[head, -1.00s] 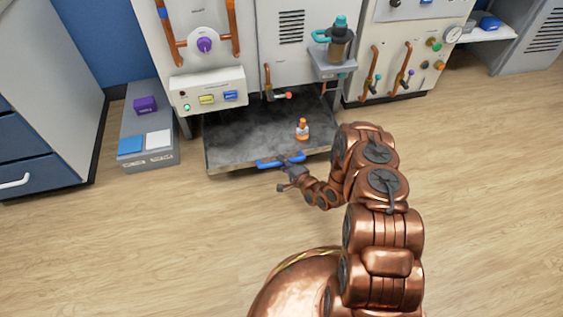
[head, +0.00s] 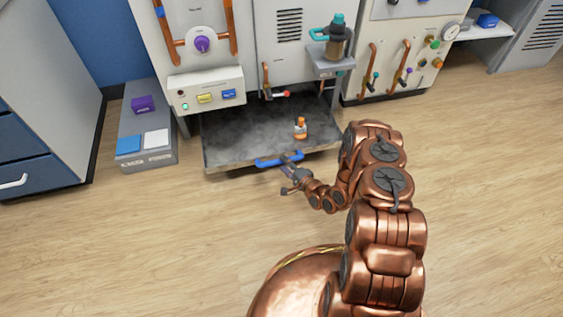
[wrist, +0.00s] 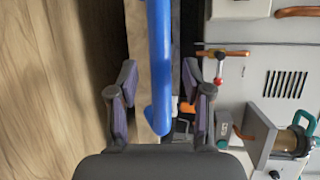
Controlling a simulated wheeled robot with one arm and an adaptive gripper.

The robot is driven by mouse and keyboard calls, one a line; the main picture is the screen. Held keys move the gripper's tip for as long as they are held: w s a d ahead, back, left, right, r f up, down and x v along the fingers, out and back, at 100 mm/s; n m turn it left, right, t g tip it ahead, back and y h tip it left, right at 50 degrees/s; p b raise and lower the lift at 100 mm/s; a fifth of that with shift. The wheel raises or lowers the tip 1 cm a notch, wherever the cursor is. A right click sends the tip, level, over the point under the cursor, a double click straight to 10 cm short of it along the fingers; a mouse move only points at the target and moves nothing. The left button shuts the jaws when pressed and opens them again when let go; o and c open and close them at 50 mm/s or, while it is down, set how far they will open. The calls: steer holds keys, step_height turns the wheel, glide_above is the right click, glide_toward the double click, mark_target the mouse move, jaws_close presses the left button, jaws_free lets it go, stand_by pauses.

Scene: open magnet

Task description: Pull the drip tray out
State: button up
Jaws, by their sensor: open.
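The drip tray (head: 238,141) is a dark, stained flat tray under the machine, standing out from it toward me. Its blue bar handle (head: 278,160) runs along the front edge; the handle also shows in the wrist view (wrist: 159,65). My gripper (head: 290,165) is at the handle's right part. In the wrist view my gripper (wrist: 160,95) has its two fingers apart, one on each side of the blue bar, with gaps to both. A small orange and white bottle (head: 300,128) stands on the tray near its right side.
The machine's control box (head: 206,92) and a dispenser with a teal top (head: 337,37) are above the tray. A grey low box (head: 146,150) with coloured blocks stands at left, beside blue drawers (head: 30,160). The wooden floor (head: 150,240) in front is clear.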

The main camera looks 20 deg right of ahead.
steer(key=v, duration=0.9)
steer(key=shift+w, duration=0.1)
stand_by(0.3)
